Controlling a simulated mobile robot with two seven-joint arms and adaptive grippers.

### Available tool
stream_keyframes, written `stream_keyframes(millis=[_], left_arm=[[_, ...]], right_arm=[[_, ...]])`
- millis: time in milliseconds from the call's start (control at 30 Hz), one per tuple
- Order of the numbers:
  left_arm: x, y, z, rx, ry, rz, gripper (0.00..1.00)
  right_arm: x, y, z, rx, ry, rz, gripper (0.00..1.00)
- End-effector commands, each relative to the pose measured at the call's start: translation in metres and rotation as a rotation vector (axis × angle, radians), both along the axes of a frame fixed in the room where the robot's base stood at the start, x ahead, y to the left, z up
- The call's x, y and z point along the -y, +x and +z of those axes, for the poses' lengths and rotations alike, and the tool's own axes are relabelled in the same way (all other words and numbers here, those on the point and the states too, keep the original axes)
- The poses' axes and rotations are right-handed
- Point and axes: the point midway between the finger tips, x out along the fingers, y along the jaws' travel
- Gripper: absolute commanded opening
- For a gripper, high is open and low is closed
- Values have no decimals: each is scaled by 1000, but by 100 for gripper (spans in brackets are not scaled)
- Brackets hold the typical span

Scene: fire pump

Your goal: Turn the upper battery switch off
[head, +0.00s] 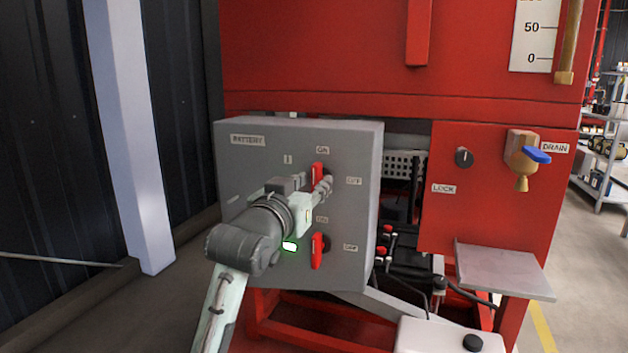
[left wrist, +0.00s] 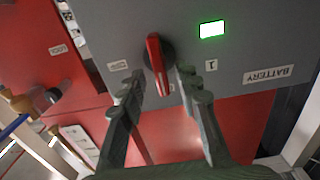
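The upper battery switch (head: 317,172) has a red handle on the grey battery box (head: 345,270). The handle stands upright, toward the ON label (head: 322,150); the OFF label (head: 354,181) is to its right. My left gripper (head: 325,186) is at this switch and hides part of it. In the left wrist view, which is upside down to the panel, the red handle (left wrist: 156,60) lies between the two spread fingertips of my left gripper (left wrist: 159,80), with gaps visible on both sides. My right gripper is in neither view.
The lower switch (head: 317,251), also red and upright, sits below. A green display (head: 290,246) is left of it. To the right are a red panel with a lock knob (head: 464,157), a drain valve (head: 524,160) and a grey shelf (head: 505,268).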

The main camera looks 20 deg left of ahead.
Motion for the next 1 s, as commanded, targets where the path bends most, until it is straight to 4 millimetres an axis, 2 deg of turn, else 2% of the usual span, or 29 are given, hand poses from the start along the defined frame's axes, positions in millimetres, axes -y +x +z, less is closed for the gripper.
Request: stream_keyframes(millis=[167,433,467,700,1000], left_arm=[[1,15,0,0,1,0,33],[1,18,-1,-1,1,0,33],[1,18,-1,-1,1,0,32],[1,17,-1,-1,0,0,2],[1,17,-1,-1,6,0,0]], right_arm=[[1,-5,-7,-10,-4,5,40],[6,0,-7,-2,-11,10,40],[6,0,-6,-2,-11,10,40],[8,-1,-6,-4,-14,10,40],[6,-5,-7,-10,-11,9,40]])
